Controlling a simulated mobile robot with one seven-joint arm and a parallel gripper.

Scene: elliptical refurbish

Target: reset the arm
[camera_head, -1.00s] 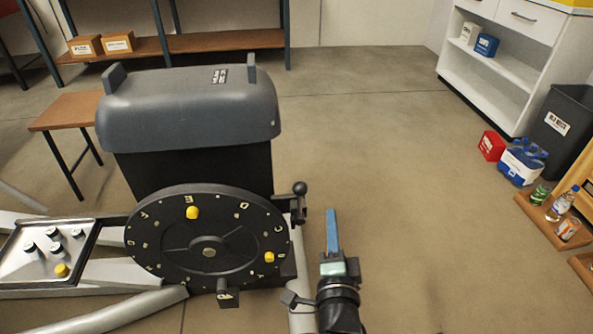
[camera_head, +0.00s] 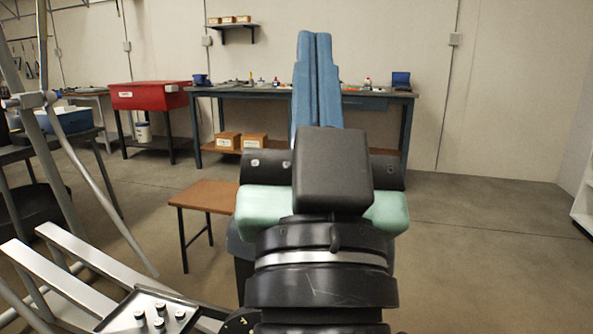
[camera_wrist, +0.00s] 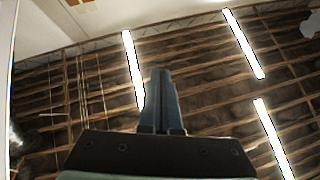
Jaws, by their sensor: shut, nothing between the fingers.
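My gripper (camera_head: 314,75) stands upright close in front of the head camera, its two blue fingers pressed together and pointing up, with nothing between them. The black and pale green wrist fills the lower middle of that view. In the wrist view my gripper (camera_wrist: 161,85) is also shut and empty, and the camera faces the ceiling. The machine with the dial is mostly hidden behind my arm; part of its panel with small knobs (camera_head: 150,312) and its pale frame (camera_head: 75,270) show at the lower left.
A small brown table (camera_head: 205,196) stands left of my wrist. A workbench (camera_head: 240,92) with items runs along the back wall, beside a red bin (camera_head: 148,96). The floor at right (camera_head: 480,235) is clear. Long ceiling lights (camera_wrist: 242,42) show above.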

